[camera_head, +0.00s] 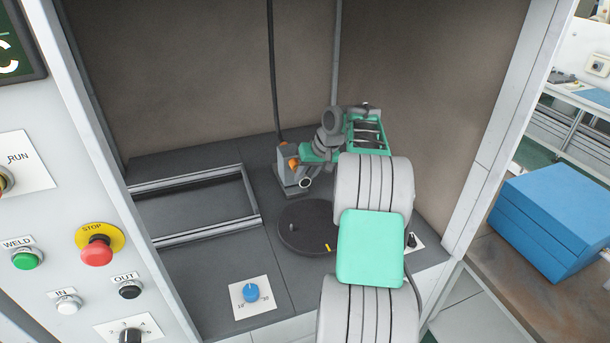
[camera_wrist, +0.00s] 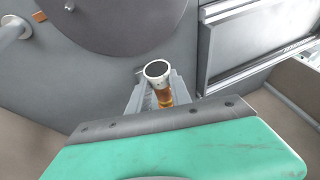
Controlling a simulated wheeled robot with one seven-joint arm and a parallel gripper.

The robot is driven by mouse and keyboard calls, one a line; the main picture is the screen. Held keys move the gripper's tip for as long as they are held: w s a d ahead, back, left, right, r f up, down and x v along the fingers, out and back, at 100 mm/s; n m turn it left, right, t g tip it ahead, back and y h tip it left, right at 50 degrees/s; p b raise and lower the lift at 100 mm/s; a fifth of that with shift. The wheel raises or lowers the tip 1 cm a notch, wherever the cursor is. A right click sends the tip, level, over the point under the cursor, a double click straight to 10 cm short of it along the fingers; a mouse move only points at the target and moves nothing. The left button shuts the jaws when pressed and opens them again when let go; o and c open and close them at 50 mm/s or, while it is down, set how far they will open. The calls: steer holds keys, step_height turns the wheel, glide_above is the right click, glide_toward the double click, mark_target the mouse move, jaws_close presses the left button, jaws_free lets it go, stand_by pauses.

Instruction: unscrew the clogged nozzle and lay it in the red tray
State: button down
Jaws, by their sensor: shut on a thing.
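The nozzle (camera_wrist: 157,71) shows in the wrist view as a short tube with a pale rim, a dark opening and an orange-brown body. My gripper (camera_wrist: 158,92) is shut on it, with grey fingers on both sides of the tube. In the head view my gripper (camera_head: 305,160) is beside the grey torch block (camera_head: 291,180) at the back of the booth. A pale ring (camera_head: 305,182) shows just below it. I cannot tell whether the nozzle is still joined to the torch. No red tray is in view.
A dark round turntable (camera_head: 305,228) lies in front of the torch. A framed recess (camera_head: 195,205) is at left, and a blue knob (camera_head: 251,292) is near the front edge. A dark cable (camera_head: 271,70) hangs from above. A blue case (camera_head: 555,215) stands outside the booth at right.

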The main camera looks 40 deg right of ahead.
steer(key=shift+s, duration=0.25)
steer(key=shift+s+a+f+b, duration=0.1)
steer(key=shift+s+b, duration=0.4)
steer(key=shift+b, duration=0.05)
steer(key=s, duration=0.1)
steer(key=s+a+b, duration=0.1)
steer(key=s, duration=0.1)
steer(key=shift+s, duration=0.15)
steer(key=s+a+n, duration=0.1)
steer(key=s+a, duration=0.3)
steer(key=a, duration=0.5)
steer(key=s+a+n+y, duration=0.1)
steer(key=s+a, duration=0.3)
steer(key=a, duration=0.6)
steer(key=s+a+f+n+g, duration=0.1)
steer(key=s+a, duration=0.3)
steer(key=a, duration=0.6)
steer(key=shift+a+n+y, duration=0.15)
steer(key=shift+n+y, duration=0.25)
steer(key=shift+n, duration=0.1)
